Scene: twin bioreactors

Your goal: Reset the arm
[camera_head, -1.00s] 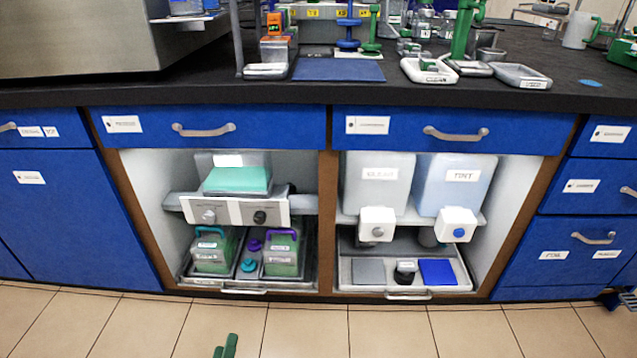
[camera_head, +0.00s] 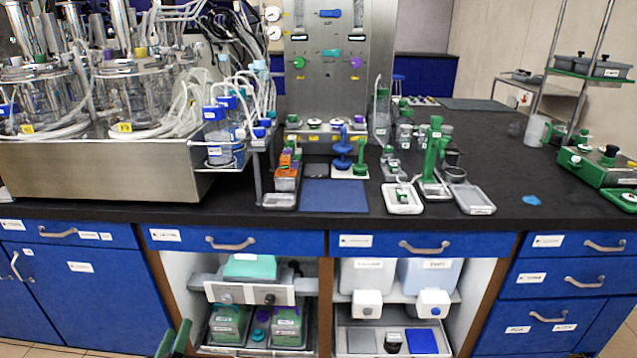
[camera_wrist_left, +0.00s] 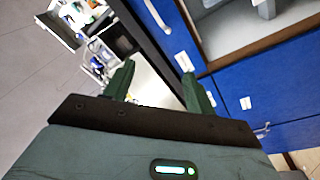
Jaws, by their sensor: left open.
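My left gripper (camera_head: 174,340) shows at the bottom edge of the head view, in front of the blue cabinets and below the bench top. Its two green fingers are apart and nothing is between them. In the left wrist view the same open fingers (camera_wrist_left: 158,88) point towards the bench edge and the steel housing, with blue drawer fronts to the right. The gripper touches nothing that I can see. My right gripper is in neither view.
The black bench top (camera_head: 330,215) carries the steel bioreactor housing (camera_head: 100,170) at left, a blue mat (camera_head: 334,195), a white tray (camera_head: 403,200) and a green device (camera_head: 600,168) at right.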

